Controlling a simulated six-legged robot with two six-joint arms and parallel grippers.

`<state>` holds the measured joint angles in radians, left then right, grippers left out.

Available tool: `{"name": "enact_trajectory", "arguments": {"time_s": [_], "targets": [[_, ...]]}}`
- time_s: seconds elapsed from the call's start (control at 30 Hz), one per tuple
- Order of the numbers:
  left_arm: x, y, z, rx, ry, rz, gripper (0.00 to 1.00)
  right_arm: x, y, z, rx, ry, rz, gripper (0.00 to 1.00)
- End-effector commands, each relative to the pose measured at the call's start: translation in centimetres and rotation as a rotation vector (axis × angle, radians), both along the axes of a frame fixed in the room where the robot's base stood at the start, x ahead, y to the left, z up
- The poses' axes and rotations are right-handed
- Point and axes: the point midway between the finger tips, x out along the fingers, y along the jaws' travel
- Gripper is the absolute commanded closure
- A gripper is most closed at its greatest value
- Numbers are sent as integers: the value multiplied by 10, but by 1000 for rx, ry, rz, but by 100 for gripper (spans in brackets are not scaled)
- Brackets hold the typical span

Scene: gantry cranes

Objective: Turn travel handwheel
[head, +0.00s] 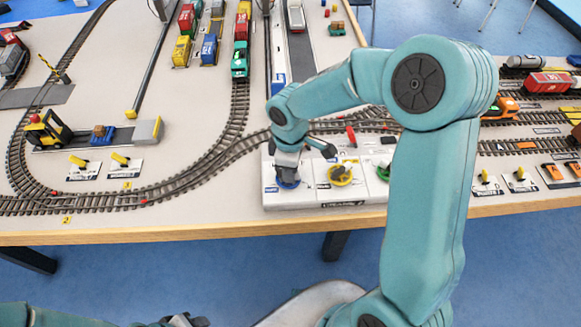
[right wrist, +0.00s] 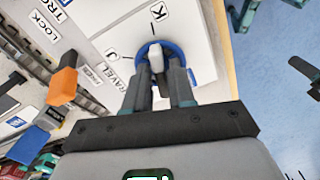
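The travel handwheel is a blue ring with a pale hub (head: 287,183), at the left end of a white control panel (head: 330,201). In the right wrist view the blue handwheel (right wrist: 141,50) shows beside lettering ending in "RAVEL". My right gripper (head: 287,170) points down onto it. In the right wrist view its fingers (right wrist: 159,68) lie close on both sides of the pale hub, with no clear gap, and hide the wheel's near side. Part of my left gripper (head: 182,320) shows at the bottom edge of the head view; its fingers cannot be made out.
A yellow wheel (head: 340,175) and a green wheel (head: 383,173) sit to the right on the panel, with a red lever (head: 351,136) behind. An orange-tipped lever (right wrist: 62,85) stands left in the wrist view. Model tracks (head: 205,178) curve left of the panel. The table's wooden edge (head: 150,233) is in front.

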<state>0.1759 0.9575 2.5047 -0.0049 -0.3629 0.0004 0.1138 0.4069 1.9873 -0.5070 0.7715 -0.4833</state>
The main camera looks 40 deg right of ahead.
Motion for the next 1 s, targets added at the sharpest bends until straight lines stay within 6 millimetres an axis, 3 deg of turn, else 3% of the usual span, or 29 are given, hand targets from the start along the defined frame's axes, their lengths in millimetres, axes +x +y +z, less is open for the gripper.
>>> {"name": "enact_trajectory", "arguments": {"time_s": [0.33,0.47,0.8,1.0], "targets": [[0,0,0,0,0,0,57,0,-1,1,-1,0,2,62],[0,0,2,0,0,0,57,1,-1,15,-3,-3,1,62],[0,0,9,0,0,0,57,1,-1,102,-2,-6,2,62],[0,0,12,0,0,0,57,0,0,143,-1,-4,3,62]]}}
